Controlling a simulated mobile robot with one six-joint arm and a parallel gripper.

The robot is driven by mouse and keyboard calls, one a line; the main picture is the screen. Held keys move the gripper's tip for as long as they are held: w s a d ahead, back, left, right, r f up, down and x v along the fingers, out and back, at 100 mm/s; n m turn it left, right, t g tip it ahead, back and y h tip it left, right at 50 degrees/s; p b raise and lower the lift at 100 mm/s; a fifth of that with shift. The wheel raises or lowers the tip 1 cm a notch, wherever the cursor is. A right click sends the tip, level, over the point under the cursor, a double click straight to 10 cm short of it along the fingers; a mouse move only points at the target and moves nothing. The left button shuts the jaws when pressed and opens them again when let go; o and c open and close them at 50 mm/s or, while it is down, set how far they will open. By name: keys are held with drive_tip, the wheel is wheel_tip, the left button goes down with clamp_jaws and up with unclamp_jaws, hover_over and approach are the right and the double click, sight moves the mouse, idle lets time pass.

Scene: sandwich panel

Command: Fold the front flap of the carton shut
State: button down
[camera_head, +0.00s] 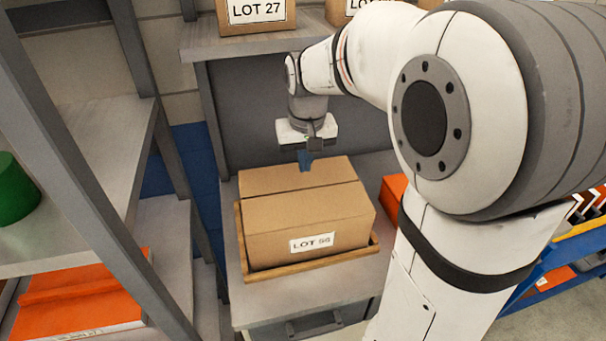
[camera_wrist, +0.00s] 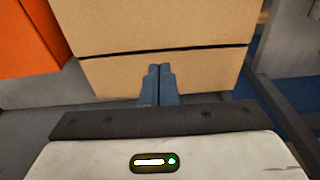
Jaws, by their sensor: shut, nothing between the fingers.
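The brown cardboard carton (camera_head: 275,236) sits in a shallow wooden tray (camera_head: 258,273), with a "LOT 56" label on the side facing the head camera. Its top shows two panels that look flat and closed, with a narrow dark seam between them. My gripper (camera_head: 305,166) is shut and empty, fingers pointing down at the panel farther from the head camera. In the wrist view, my shut fingers (camera_wrist: 158,72) overlap the edge of the carton top (camera_wrist: 150,35), with the dark seam beyond them. I cannot tell whether the fingertips touch the cardboard.
The tray stands on a grey cabinet (camera_head: 240,310) under a shelf (camera_head: 240,42) holding a "LOT 27" box (camera_head: 256,14). Grey uprights and a rack with a green cylinder (camera_head: 14,190) stand left. An orange item (camera_head: 392,192) lies just right of the carton.

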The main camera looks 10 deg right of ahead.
sight(304, 192)
drive_tip(key=f, duration=0.4)
drive_tip(key=f+p, duration=0.1)
drive_tip(key=f, duration=0.1)
drive_tip(key=shift+w+f, duration=0.4)
drive_tip(key=shift+d, duration=0.1)
